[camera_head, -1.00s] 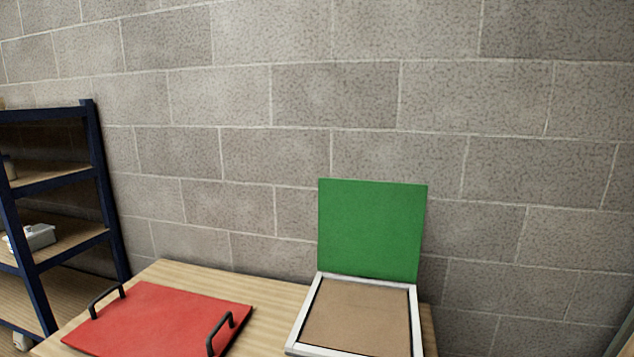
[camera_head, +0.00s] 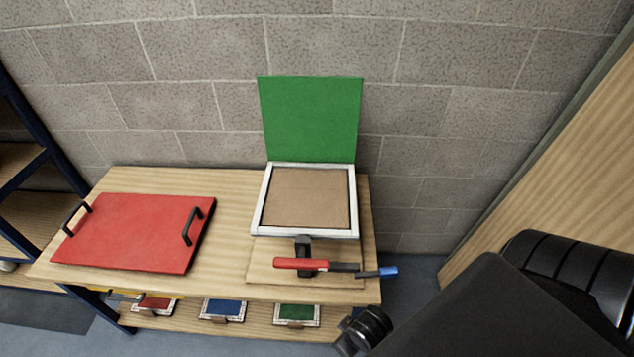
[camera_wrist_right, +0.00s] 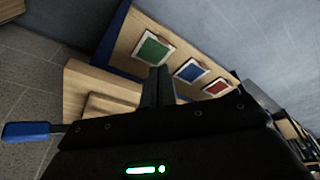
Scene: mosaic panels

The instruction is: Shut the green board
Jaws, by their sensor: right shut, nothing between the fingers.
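The green board (camera_head: 312,118) stands upright at the back edge of a white-framed panel (camera_head: 262,205) with a brown inside, on a wooden table (camera_head: 225,255). The panel lies uncovered below it. My right arm reaches in from the lower right of the head view, in front of the table. In the right wrist view my right gripper (camera_wrist_right: 160,74) is shut and empty, with the lower shelf beyond its fingers. It is well apart from the green board. My left gripper is not in view.
A red board (camera_head: 135,232) with black handles lies on the table's left. A black fixture with a red bar (camera_head: 300,263) and a blue end (camera_head: 388,271) is at the front right. Small coloured panels, including a green one (camera_head: 297,313), sit below. A wooden surface (camera_head: 560,170) stands right.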

